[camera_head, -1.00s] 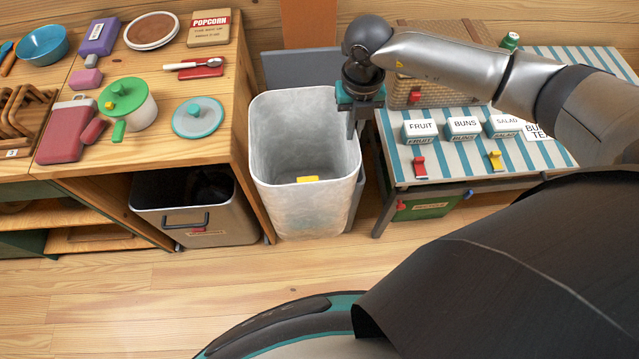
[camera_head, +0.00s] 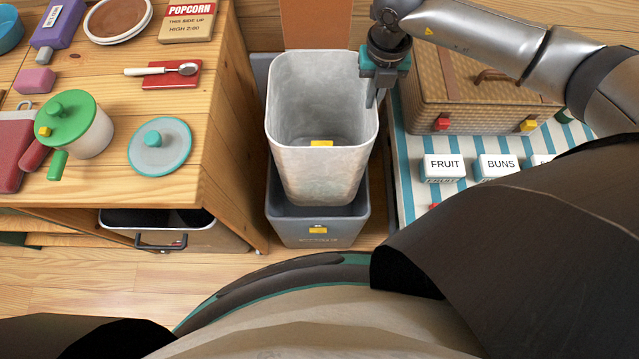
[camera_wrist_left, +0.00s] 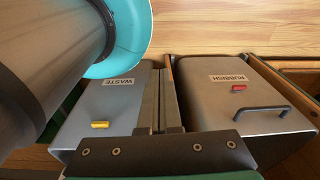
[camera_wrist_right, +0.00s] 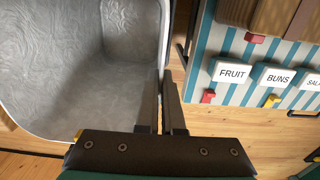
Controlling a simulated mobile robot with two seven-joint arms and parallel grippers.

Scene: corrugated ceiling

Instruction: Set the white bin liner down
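My right gripper (camera_head: 374,100) is shut on the liner's right wall near the rim. The right wrist view shows the liner's wrinkled inside (camera_wrist_right: 75,75) left of the fingers (camera_wrist_right: 165,105). My left gripper (camera_wrist_left: 165,105) is shut and empty, with its fingers together in the left wrist view, and is outside the head view.
A wooden counter (camera_head: 190,190) with a pot, lid and popcorn box stands left. A striped table (camera_head: 410,180) with a wicker basket (camera_head: 470,90) and labelled blocks stands close on the right. The left wrist view shows bins marked WASTE (camera_wrist_left: 100,115) and RUBBISH (camera_wrist_left: 225,100).

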